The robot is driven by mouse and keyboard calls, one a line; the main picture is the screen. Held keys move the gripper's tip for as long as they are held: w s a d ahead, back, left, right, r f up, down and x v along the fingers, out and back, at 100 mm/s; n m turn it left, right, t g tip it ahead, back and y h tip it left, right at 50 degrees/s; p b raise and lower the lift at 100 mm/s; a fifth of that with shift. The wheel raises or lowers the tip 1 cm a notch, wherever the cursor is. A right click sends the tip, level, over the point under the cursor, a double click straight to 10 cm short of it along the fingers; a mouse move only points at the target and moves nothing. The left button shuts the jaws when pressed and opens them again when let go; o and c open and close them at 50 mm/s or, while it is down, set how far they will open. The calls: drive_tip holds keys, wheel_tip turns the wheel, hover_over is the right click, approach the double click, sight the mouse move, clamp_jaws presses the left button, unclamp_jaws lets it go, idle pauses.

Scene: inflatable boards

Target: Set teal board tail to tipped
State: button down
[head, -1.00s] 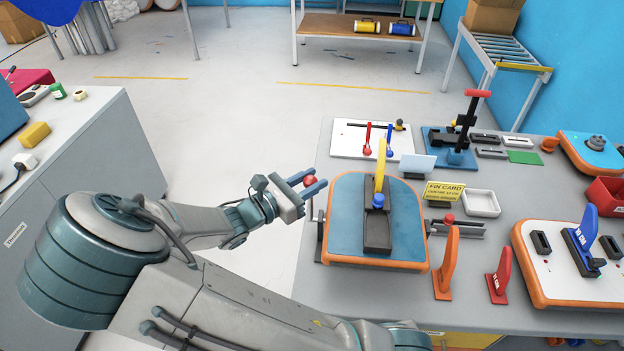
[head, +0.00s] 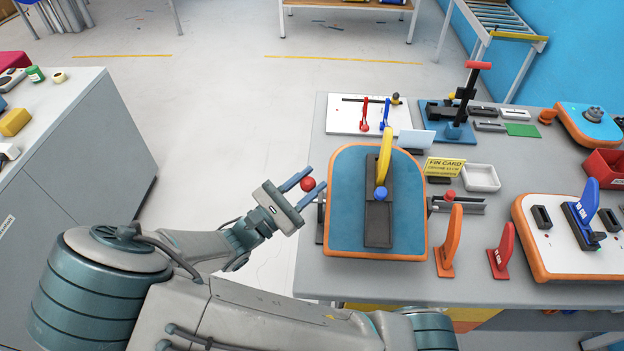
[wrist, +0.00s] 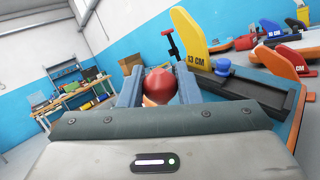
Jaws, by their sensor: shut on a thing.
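The teal board (head: 348,210) has an orange rim and sits on the near left part of the grey bench. A black fin box (head: 378,225) runs along its middle, with a yellow fin (head: 385,155) and a blue knob (head: 381,194). The fin shows "13 CM" in the wrist view (wrist: 190,42). My gripper (head: 307,187) is left of the board, shut on a red ball knob (head: 308,184). The knob fills the gap between the fingers in the wrist view (wrist: 160,85). What the knob joins to is mostly hidden. The board's face slopes toward the head camera.
An orange fin (head: 451,240) and a red fin (head: 502,252) stand right of the board. A white board (head: 560,230) lies further right. Floor left of the bench is clear.

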drive_tip(key=c, duration=1.1)
unclamp_jaws()
drive_tip(key=shift+s+a, duration=0.1)
drive_tip(key=shift+s, duration=0.1)
drive_tip(key=shift+f, duration=0.1)
drive_tip(key=b+v, duration=0.3)
drive_tip(key=v, duration=1)
drive_tip(key=shift+s+a+f, duration=0.1)
drive_tip(key=shift+s+a, duration=0.1)
drive_tip(key=shift+a, duration=0.1)
